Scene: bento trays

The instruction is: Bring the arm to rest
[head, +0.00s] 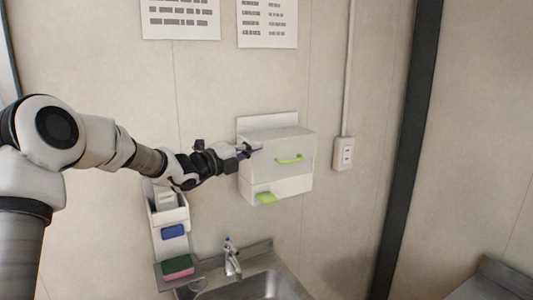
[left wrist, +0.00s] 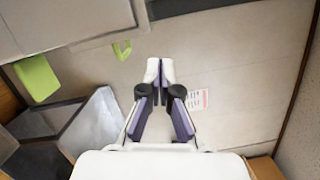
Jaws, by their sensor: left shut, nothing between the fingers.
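My left arm reaches in from the left in the head view. Its gripper (head: 250,150) is in front of the upper left part of a white wall box (head: 270,180), and I cannot tell if it touches it. In the left wrist view the two fingers of the left gripper (left wrist: 160,75) meet at their tips with nothing between them. My right gripper is not in view.
The wall box has a green handle (head: 289,159) and a green piece (head: 265,197) at its bottom. Below are a steel sink (head: 270,286), a tap (head: 232,258) and a wall holder with a sponge (head: 178,267). A socket (head: 343,153) is to the right.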

